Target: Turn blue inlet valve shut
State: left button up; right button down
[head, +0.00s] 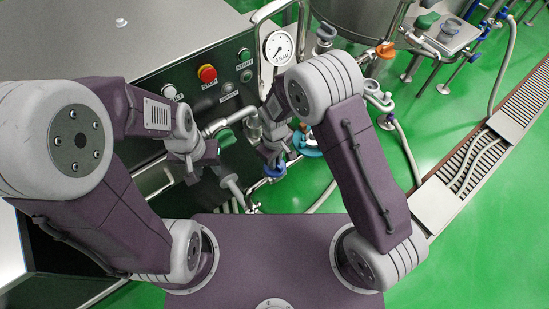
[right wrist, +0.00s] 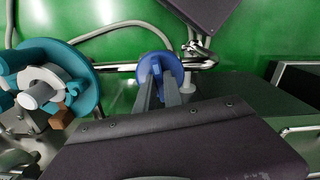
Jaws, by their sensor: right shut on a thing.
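The blue inlet valve (right wrist: 161,64) is in the upper middle of the right wrist view, on a thin metal pipe. It shows a round blue disc with a raised blue grip. My right gripper (right wrist: 161,88) has its two grey fingers on either side of that grip and is shut on it. In the head view the blue valve (head: 275,171) is partly hidden under my right gripper (head: 271,162). I cannot tell the handle's exact angle to the pipe.
A teal round part (right wrist: 85,88) lies left of the valve in the right wrist view. A green-handled valve (head: 226,138), a control panel with a red button (head: 207,73) and a pressure gauge (head: 279,48) are close to my arms.

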jog(key=shift+m+p, duration=0.4)
jog(key=shift+m, duration=0.6)
jog(key=c, duration=1.5)
grip_release()
jog(key=shift+o, duration=0.2)
notch_tip(320, 180, up, 9)
jog(key=p, duration=0.1)
